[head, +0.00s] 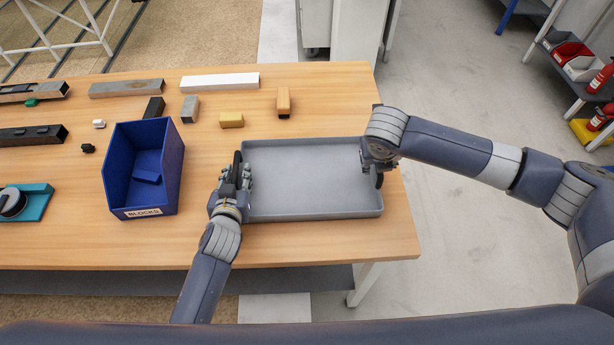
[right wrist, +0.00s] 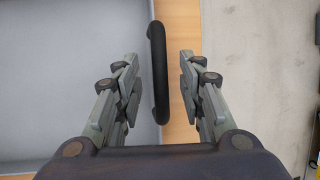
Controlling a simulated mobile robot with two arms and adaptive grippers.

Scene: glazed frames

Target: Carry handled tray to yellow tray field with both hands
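The handled tray (head: 313,205) is a shallow grey tray lying flat at the table's right end, seemingly empty. Its black right handle (right wrist: 158,75) shows in the right wrist view, between the spread fingers of my right gripper (right wrist: 160,82), with gaps on both sides. In the head view my right gripper (head: 376,170) is over the tray's right end. My left gripper (head: 237,180) is at the left end, by the black left handle (head: 237,158); its finger closure is unclear. I see no field clearly identifiable as the yellow tray field.
The wooden table (head: 330,105) holds a blue BLOCKS bin (head: 125,180) left of the tray. Yellow blocks (head: 231,120), a grey block (head: 190,109) and a white bar (head: 220,81) lie behind. The floor right of the table is open; a shelf (head: 565,60) stands farther right.

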